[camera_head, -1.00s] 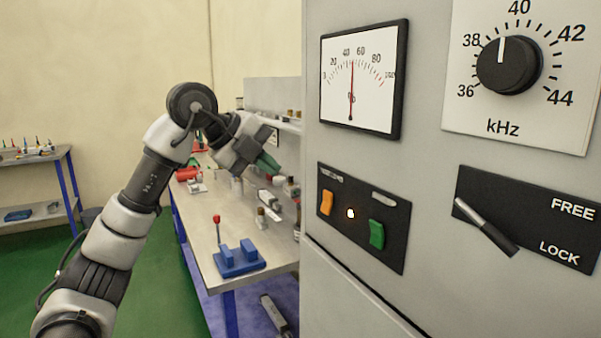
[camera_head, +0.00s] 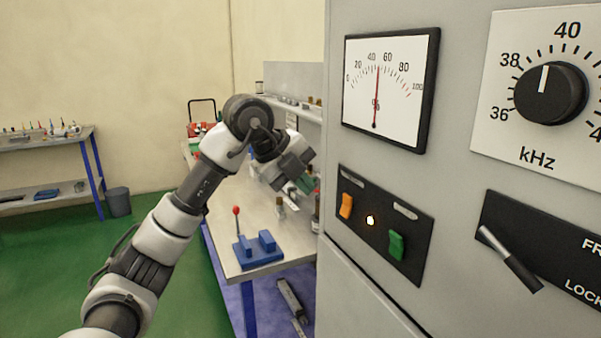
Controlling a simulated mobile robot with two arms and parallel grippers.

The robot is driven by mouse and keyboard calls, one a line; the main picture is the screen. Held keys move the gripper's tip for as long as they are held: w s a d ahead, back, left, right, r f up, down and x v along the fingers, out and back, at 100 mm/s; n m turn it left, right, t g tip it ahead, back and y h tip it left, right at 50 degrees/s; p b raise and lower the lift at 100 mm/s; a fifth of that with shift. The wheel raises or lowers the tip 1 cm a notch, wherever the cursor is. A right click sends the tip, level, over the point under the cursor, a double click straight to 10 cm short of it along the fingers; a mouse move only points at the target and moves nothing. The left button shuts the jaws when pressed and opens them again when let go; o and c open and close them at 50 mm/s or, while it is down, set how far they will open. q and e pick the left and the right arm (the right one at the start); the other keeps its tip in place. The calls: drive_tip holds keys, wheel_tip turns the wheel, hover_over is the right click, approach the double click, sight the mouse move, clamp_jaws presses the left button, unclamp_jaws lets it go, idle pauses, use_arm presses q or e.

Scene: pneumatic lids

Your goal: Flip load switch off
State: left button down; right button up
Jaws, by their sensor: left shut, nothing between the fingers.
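A black switch plate (camera_head: 379,240) on the grey cabinet carries an orange rocker switch (camera_head: 346,205) at left and a green rocker switch (camera_head: 396,246) at right. A small lamp (camera_head: 370,220) glows between them. Their labels are too small to read, so I cannot tell which is the load switch. My left gripper (camera_head: 308,186) is shut and empty, with greenish fingertips. It is left of the plate in the picture, apart from the switches and partly hidden behind the cabinet's edge. My right gripper is not in view.
The grey cabinet (camera_head: 365,300) fills the right side. It bears a dial meter (camera_head: 388,90), a kHz knob (camera_head: 550,93) and a lever (camera_head: 508,259) on a plate marked LOCK. A workbench (camera_head: 228,225) with a red-knobbed blue fixture (camera_head: 258,250) stands behind my arm.

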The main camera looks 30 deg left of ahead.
sight(344, 210)
use_arm(q)
drive_tip(key=p+x, duration=0.1)
drive_tip(key=x, duration=0.1)
drive_tip(key=w+p+x, duration=0.1)
drive_tip(key=x, duration=0.2)
drive_tip(key=r+p+x, duration=0.1)
drive_tip(key=x, duration=0.2)
drive_tip(key=shift+w+d, duration=0.25)
drive_tip(key=shift+d, duration=0.2)
drive_tip(key=shift+w+d+f, duration=0.15)
drive_tip(key=shift+w, duration=0.1)
drive_tip(key=shift+f, duration=0.1)
drive_tip(key=f+t+h+b, duration=0.1)
drive_tip(key=t+b, duration=0.1)
drive_tip(key=b, duration=0.3)
drive_tip(key=shift+f+b, duration=0.25)
drive_tip(key=shift+b, duration=0.05)
drive_tip(key=shift+r+p, duration=0.5)
drive_tip(key=shift+p, duration=0.2)
drive_tip(key=shift+r, duration=0.15)
